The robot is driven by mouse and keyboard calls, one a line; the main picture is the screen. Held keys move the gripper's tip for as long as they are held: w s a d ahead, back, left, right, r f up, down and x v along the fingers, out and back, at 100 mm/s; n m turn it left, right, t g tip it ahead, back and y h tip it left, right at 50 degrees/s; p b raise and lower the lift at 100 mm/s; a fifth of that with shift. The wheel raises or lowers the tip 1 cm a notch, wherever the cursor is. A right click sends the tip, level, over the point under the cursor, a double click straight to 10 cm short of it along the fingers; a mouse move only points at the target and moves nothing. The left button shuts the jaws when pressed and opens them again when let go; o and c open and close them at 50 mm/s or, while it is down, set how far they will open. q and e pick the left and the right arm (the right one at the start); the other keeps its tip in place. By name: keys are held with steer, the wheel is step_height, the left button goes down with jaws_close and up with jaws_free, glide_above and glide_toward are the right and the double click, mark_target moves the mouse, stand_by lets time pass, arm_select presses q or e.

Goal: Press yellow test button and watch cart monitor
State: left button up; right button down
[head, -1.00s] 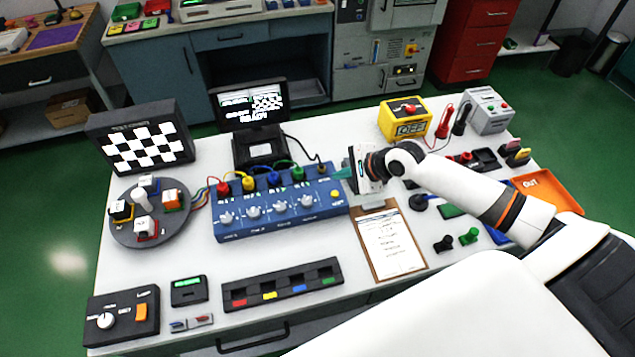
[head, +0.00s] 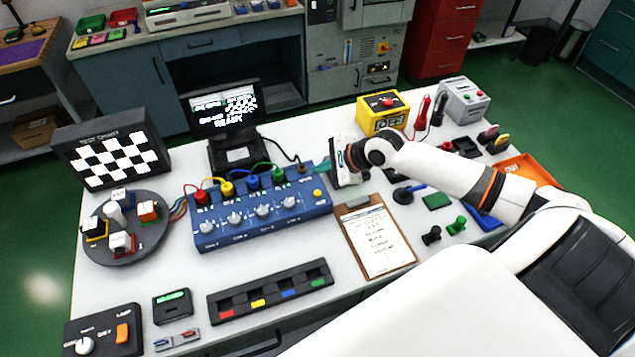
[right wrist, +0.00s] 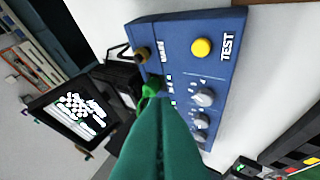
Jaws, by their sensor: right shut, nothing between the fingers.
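The yellow test button (head: 318,193) is a round cap at the right end of a blue switch box (head: 265,236). It also shows in the right wrist view, beside the word TEST (right wrist: 201,47). The monitor (head: 225,110) stands behind the box, lit, with text and a checker pattern. It also shows in the right wrist view (right wrist: 75,112). My right gripper (head: 321,166) is shut and empty, its teal fingers just behind the button at the box's back right corner. It looks apart from the button. My left gripper is out of view.
Coloured plugs with cables rise along the box's back edge, near my right fingers. A clipboard (head: 377,240) lies right of the box. A round turntable (head: 125,258) and a checker chart (head: 111,155) stand at left. A slotted black tray (head: 270,291) lies in front.

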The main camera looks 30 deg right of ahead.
steer(key=b, duration=0.6)
glide_above(318, 193)
steer(key=s, duration=0.1)
steer(key=f, duration=0.4)
steer(key=shift+d+f, duration=0.25)
steer(key=shift+f, duration=0.15)
arm_select(q)
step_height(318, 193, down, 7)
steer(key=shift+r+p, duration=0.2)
steer(key=shift+p, duration=0.1)
arm_select(e)
steer(key=shift+f, duration=0.95)
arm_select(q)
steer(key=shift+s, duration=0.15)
arm_select(e)
steer(key=shift+f+p, duration=0.35)
steer(key=shift+p, duration=0.05)
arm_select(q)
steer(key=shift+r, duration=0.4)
arm_select(e)
steer(key=shift+f, duration=0.1)
steer(key=shift+f, duration=0.45)
arm_select(q)
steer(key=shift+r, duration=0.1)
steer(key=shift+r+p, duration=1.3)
steer(key=shift+p, duration=0.1)
arm_select(e)
steer(key=shift+r, duration=0.85)
